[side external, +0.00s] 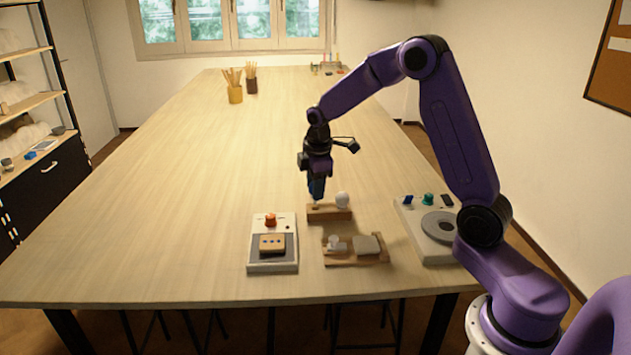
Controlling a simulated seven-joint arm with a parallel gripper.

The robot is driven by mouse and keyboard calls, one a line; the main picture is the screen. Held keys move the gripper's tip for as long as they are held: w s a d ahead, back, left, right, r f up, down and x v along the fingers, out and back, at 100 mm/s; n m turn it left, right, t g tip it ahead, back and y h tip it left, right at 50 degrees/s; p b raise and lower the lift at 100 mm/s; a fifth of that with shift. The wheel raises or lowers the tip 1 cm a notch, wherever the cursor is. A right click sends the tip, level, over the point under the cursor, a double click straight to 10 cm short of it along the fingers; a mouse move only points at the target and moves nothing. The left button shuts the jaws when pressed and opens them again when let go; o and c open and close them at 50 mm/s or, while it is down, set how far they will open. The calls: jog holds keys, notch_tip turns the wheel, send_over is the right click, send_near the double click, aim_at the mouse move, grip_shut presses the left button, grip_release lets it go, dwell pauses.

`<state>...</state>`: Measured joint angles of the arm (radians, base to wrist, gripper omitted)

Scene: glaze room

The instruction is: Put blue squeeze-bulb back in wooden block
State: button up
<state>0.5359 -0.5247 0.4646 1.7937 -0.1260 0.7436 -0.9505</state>
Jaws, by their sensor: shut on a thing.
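The wooden block (325,214) lies on the table below my gripper. A white round bulb (342,199) stands at its right end. My gripper (317,179) points down over the left part of the block and is shut on the dark blue squeeze-bulb (317,189). The squeeze-bulb hangs roughly upright, just above the block's left part. The fingers cover its upper part. The view is too small to tell whether its lower tip touches the block or enters a hole.
In front lie a wooden tray (343,261) with small pieces and a grey device (288,264) with a red knob. A grey wheel unit (440,227) stands right. Brush pots (235,94) stand far back. The table's left and middle are clear.

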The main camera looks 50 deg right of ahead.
jog(key=shift+f, duration=0.4)
jog(key=shift+f, duration=1)
jog(key=shift+f, duration=0.15)
jog(key=o, duration=0.7)
jog(key=shift+r, duration=3)
